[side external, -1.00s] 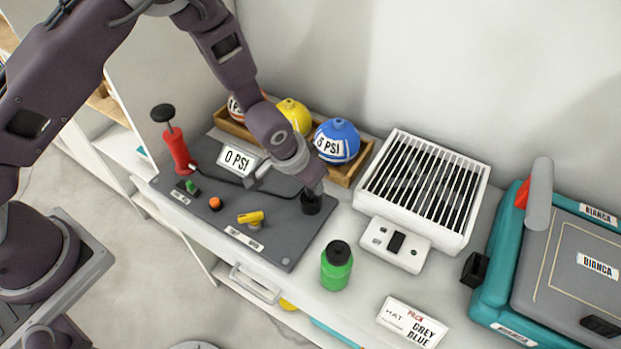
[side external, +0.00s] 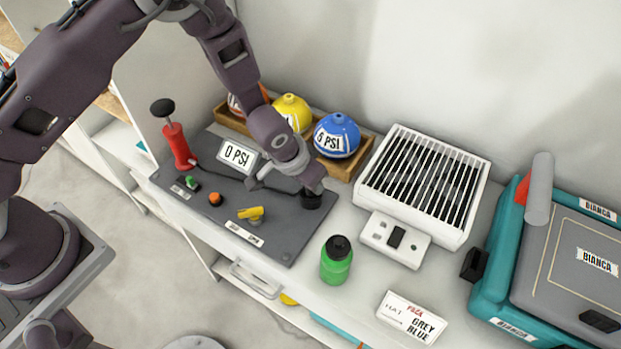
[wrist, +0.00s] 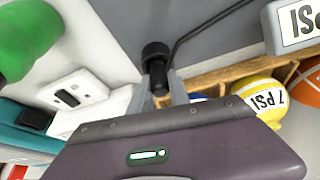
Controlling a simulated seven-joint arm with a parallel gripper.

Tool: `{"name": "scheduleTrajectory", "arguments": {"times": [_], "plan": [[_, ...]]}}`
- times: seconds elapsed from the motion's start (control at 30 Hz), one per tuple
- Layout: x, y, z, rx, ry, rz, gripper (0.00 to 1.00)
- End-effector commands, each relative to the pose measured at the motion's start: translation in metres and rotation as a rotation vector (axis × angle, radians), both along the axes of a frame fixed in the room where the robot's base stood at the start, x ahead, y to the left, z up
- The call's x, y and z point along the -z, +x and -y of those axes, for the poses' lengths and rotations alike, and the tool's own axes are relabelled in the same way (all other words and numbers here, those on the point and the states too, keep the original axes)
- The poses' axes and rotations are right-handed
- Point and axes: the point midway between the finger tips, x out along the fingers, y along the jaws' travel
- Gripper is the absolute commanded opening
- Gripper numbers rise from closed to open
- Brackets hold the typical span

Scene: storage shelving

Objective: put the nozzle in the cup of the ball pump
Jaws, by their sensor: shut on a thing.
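The ball pump (side external: 177,145) is red with a black handle and stands at the left end of a dark grey panel (side external: 285,235). Its black cup (side external: 311,201) is at the panel's right end; the wrist view shows it as a black round piece (wrist: 155,50). My gripper (side external: 314,186) is right over the cup, shut on the nozzle (wrist: 158,78), whose dark body shows between the fingers. A black hose (wrist: 192,38) leads to it. The nozzle lines up with the cup and appears to meet it; how deep it sits is hidden.
A wooden tray with orange, yellow (side external: 292,112) and blue (side external: 337,136) balls stands behind the panel. A 0 PSI sign (side external: 238,157) stands on it. A green bottle (side external: 336,262), a white slatted unit (side external: 425,187) and a teal case (side external: 495,270) are to the right.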

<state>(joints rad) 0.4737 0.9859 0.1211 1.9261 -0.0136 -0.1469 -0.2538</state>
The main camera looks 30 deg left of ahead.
Motion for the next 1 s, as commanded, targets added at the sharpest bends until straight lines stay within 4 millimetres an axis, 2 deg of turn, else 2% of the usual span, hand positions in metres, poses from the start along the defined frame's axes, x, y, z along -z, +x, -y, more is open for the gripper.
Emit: {"name": "scheduleTrajectory", "arguments": {"times": [0.97, 1.0], "plan": [[0.0088, 0.0001, 0.0, 0.0, 0.0, 0.001, 0.0], [0.0089, 0.0001, 0.0001, 0.0, 0.0, 0.001, 0.27]]}}
